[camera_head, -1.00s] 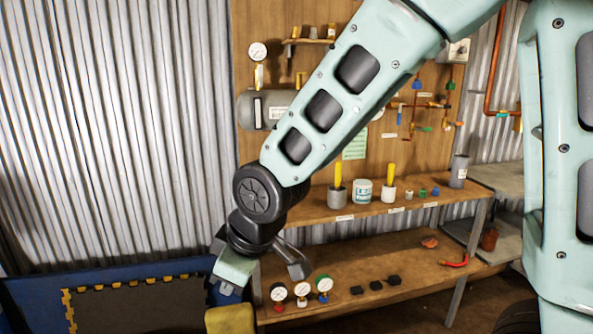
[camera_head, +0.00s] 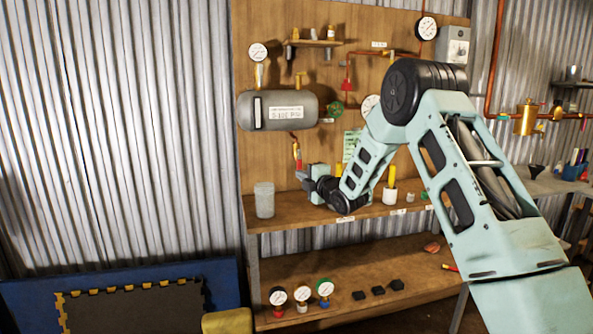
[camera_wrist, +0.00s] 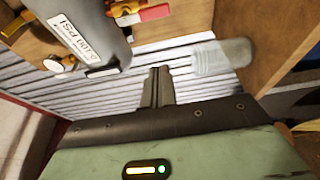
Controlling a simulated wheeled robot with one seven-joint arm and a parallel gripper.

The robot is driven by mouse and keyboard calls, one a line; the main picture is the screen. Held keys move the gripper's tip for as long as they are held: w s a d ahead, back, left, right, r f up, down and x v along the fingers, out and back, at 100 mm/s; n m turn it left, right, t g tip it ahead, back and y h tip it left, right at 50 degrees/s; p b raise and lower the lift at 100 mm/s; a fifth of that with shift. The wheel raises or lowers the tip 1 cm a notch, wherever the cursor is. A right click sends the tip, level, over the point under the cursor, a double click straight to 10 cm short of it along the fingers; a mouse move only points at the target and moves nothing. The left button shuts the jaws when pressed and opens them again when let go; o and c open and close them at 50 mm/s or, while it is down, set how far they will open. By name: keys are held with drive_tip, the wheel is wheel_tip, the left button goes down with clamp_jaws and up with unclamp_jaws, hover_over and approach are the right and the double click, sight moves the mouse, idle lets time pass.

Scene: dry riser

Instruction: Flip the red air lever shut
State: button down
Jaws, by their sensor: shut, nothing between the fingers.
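The red lever (camera_head: 298,155) is small and sits under the right end of the grey air tank (camera_head: 278,110) on the wooden board. In the wrist view the red lever (camera_wrist: 153,13) is at the top, on a brass valve (camera_wrist: 122,10) beside the tank (camera_wrist: 85,32). My gripper (camera_head: 303,178) is close below the lever in the head view, above the upper shelf. In the wrist view its fingers (camera_wrist: 160,72) are together and empty, with a visible gap between them and the lever. Whether they touch anything in depth is not clear.
A translucent cup (camera_head: 264,200) stands on the upper shelf (camera_head: 340,217), left of my gripper; it also shows in the wrist view (camera_wrist: 222,57). A white pot with a yellow handle (camera_head: 390,193) is to the right. Gauges (camera_head: 302,293) line the lower shelf.

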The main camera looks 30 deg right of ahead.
sight(299, 161)
drive_tip(key=shift+w+a, duration=0.1)
drive_tip(key=w+d+p, duration=0.3)
drive_tip(key=w+p, duration=0.1)
drive_tip(key=w, duration=0.4)
drive_tip(key=shift+w, duration=0.35)
drive_tip(key=shift+d, duration=0.15)
